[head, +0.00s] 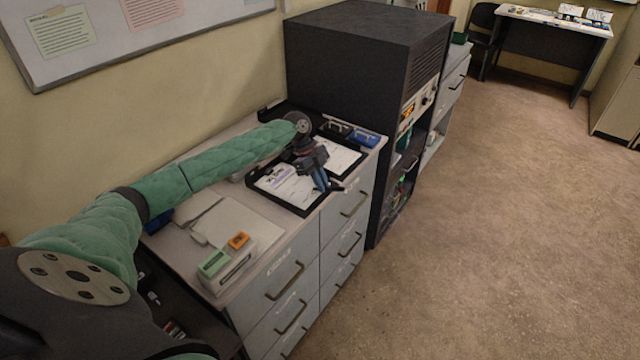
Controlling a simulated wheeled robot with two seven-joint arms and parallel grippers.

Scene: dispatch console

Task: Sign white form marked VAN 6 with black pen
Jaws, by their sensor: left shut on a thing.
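My left gripper (322,184) reaches over the cabinet top from the left and points down at the front edge of a black tray. It is shut on a small dark thin thing (337,188), which looks like the black pen. White forms lie in black trays: one form (285,186) is just left of the gripper, another (340,153) is behind it to the right. Their markings are too small to read, so I cannot tell which is VAN 6. Whether the pen tip touches paper is unclear. My right gripper is not in view.
A blue box (365,137) stands behind the trays, beside a tall black rack (350,50). A green box (214,263) and an orange block (239,240) are at the near end of the cabinet top (275,228). The floor to the right is clear.

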